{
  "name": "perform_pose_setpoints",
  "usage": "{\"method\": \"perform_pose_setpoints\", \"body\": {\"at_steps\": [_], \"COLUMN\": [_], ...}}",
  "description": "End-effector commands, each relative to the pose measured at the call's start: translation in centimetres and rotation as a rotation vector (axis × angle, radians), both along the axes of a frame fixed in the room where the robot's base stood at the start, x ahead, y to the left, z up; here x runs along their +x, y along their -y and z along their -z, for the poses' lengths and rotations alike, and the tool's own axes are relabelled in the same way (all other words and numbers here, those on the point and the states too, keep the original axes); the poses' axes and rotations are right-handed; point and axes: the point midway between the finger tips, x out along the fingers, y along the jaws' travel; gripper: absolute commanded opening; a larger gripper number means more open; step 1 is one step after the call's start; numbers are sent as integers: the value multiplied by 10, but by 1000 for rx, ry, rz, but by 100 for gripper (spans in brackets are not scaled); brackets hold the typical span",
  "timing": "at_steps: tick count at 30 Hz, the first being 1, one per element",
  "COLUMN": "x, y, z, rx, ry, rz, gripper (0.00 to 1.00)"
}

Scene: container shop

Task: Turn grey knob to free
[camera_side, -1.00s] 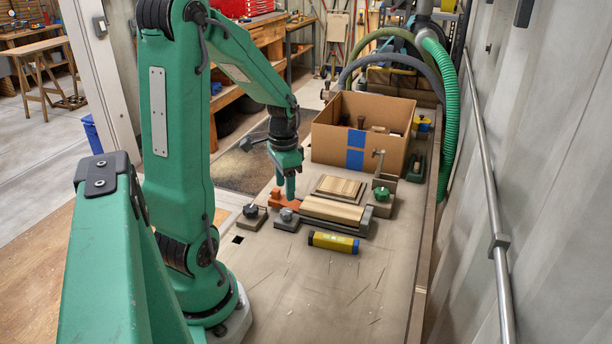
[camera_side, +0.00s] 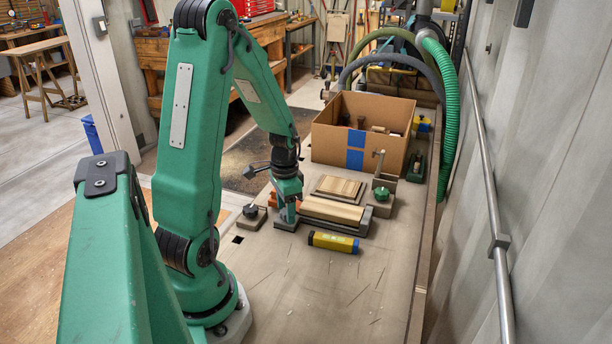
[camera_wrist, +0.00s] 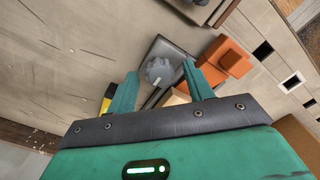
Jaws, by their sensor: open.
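The grey knob (camera_wrist: 158,72) is a lobed grip on a dark square base (camera_wrist: 170,47), seen from above in the wrist view. My gripper (camera_wrist: 160,69) is open, with one finger on either side of the knob; I cannot tell whether they touch it. In the side view my gripper (camera_side: 287,218) is low over the same base (camera_side: 285,226), and its fingers hide the knob. No mark for the free position is readable.
An orange block (camera_wrist: 228,57) lies close beside my right finger. Wooden boards (camera_side: 332,210) and a yellow-and-black bar (camera_side: 333,242) lie to the right. A black knob (camera_side: 251,210), a green knob (camera_side: 382,194) and a cardboard box (camera_side: 335,143) stand nearby. The front bench is clear.

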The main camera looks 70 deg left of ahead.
Motion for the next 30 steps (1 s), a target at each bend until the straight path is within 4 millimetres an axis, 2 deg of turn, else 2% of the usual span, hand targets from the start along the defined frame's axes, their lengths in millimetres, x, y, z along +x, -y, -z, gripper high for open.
{"method": "perform_pose_setpoints", "body": {"at_steps": [5,9,12,23,30], "x": [0,0,0,0,0], "y": [0,0,0,0,0], "z": [0,0,0,0,-1], "rx": [0,0,0,0,0], "ry": [0,0,0,0,0], "rz": [0,0,0,-37,-149], "gripper": [50,22,7,7,7]}}
